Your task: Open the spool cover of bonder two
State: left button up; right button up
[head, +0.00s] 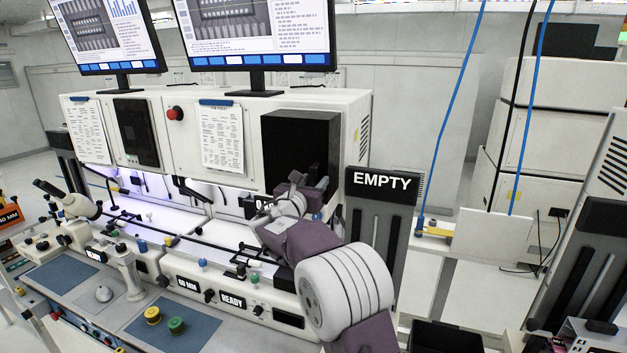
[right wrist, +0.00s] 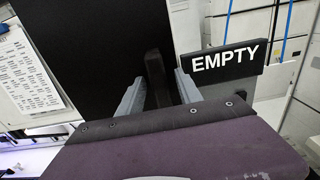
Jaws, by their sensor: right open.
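The spool cover (head: 300,140) is a black box-like cover on the right part of the white bonder (head: 372,105). It appears closed. In the right wrist view the cover (right wrist: 100,45) fills the upper left as a dark panel. A dark upright bar (right wrist: 154,72), apparently its handle, stands between my finger tips. My right gripper (head: 312,184) is at the lower front of the cover. Its two grey fingers (right wrist: 158,84) are apart, one on each side of the bar; contact cannot be told. My left gripper is not in view.
An EMPTY sign (head: 381,184) stands close to the right of my gripper. Two monitors (head: 258,35) sit on top of the bonders. A microscope (head: 75,202) and several knobs (head: 177,325) are at the left bench. A READY label (head: 232,301) is on the front panel.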

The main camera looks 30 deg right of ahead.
grip_shut()
dwell(1.3)
